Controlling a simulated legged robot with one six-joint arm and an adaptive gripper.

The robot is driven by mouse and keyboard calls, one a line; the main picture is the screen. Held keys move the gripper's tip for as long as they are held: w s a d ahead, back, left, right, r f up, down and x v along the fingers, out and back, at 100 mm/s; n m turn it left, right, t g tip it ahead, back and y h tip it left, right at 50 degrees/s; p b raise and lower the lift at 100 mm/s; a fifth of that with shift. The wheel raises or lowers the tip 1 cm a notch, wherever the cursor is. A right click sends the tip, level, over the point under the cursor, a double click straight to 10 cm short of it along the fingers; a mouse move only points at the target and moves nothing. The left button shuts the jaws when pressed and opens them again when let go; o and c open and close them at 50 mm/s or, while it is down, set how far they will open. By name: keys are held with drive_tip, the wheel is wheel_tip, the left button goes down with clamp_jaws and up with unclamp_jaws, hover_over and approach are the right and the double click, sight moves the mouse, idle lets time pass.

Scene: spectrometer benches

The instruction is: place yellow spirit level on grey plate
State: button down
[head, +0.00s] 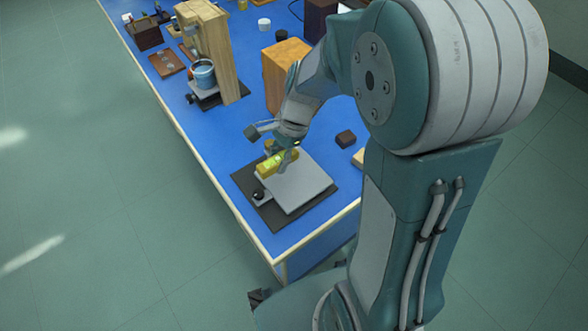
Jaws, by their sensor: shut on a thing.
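The yellow spirit level (268,167) is at the back left part of the grey plate (300,186), with a brighter yellow-green patch on its top. My gripper (282,156) is shut on it from above. Part of the level is hidden behind the fingers. I cannot tell whether the level touches the plate or hangs just above it. The plate lies on a dark base (276,217) with a small black knob (258,194) at its left side.
The blue bench top (222,130) ends at a pale edge close to the plate. A small dark block (345,138) is right of the plate.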

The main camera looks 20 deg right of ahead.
hover_over(292, 178)
drive_tip(key=x, duration=0.4)
drive_tip(key=shift+w+d+f, duration=0.25)
drive_tip(key=shift+d, duration=0.05)
drive_tip(key=shift+w+d+f, duration=0.15)
drive_tip(key=shift+d+f, duration=0.25)
drive_tip(key=shift+d, duration=0.2)
drive_tip(key=f, duration=0.3)
drive_tip(key=shift+d+f, duration=0.2)
drive_tip(key=shift+d, duration=0.05)
drive_tip(key=shift+a+f, duration=0.1)
drive_tip(key=shift+a, duration=0.1)
drive_tip(key=shift+d+f, duration=0.1)
drive_tip(key=shift+f, duration=0.2)
drive_tip(key=shift+f, duration=0.25)
drive_tip(key=shift+c, duration=2.1)
unclamp_jaws()
drive_tip(key=shift+s, duration=0.2)
drive_tip(key=shift+o, duration=0.2)
drive_tip(key=shift+f, duration=0.1)
drive_tip(key=shift+w, duration=0.15)
